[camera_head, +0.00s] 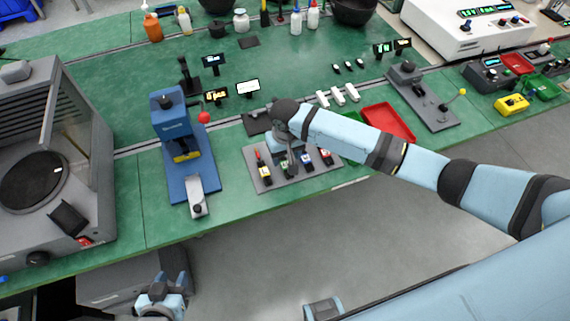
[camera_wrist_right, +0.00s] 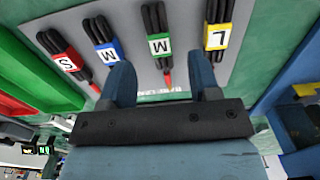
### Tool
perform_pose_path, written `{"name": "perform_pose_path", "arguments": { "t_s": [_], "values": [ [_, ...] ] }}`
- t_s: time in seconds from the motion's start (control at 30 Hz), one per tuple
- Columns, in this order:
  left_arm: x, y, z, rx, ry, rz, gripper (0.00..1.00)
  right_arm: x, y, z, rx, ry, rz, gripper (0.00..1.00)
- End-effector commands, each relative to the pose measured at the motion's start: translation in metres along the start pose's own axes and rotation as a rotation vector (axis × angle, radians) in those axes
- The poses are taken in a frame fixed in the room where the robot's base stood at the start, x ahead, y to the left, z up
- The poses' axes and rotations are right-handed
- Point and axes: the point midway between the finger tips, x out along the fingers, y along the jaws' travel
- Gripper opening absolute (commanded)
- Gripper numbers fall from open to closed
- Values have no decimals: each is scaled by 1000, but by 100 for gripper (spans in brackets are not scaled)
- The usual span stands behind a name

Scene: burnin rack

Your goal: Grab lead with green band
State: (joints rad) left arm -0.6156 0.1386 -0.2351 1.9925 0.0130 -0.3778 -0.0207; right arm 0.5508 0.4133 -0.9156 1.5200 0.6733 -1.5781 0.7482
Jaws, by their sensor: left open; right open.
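A grey plate (camera_head: 262,187) on the green bench holds a row of black leads with coloured bands. In the right wrist view the lead with the green band (camera_wrist_right: 159,44), marked M, lies between the yellow-banded lead (camera_wrist_right: 217,37), marked L, and the blue-banded lead (camera_wrist_right: 107,53), marked M. The red-banded lead (camera_wrist_right: 67,62), marked S, is furthest left. My right gripper (camera_wrist_right: 162,80) is open over the plate, its fingers on either side of the green-banded lead's line, apart from it. My left gripper (camera_head: 168,286) is open and empty, low in front of the bench.
A blue press-like device (camera_head: 172,128) stands left of the plate. A red tray (camera_head: 388,122) lies to its right. A grey device with a lever (camera_head: 420,95) is further right. Several small displays (camera_head: 248,87) stand behind.

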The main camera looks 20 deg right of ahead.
Motion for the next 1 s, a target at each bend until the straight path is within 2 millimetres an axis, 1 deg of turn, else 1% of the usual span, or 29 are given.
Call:
{"name": "perform_pose_path", "arguments": {
  "t_s": [0.2,0.3,0.57,0.6,0.67,0.7,0.8,1.0],
  "values": [
    [-2,0,-4,0,-1,-1,43,33,0,2,0,-2,2,56],
    [-2,0,-4,0,0,-1,43,42,0,3,0,-1,2,56],
    [-2,-1,-5,1,2,-1,43,45,0,3,0,0,1,56],
    [-2,-1,-5,1,3,-1,43,45,0,3,0,0,1,47],
    [-2,-1,-6,1,3,-1,43,45,0,3,0,0,1,33],
    [-3,-1,-6,1,4,-1,43,45,0,3,0,0,1,24],
    [-3,-1,-6,1,4,-1,43,45,0,3,0,0,1,3],
    [-3,-1,-6,1,4,-1,43,45,0,3,0,0,1,2]
  ]
}}
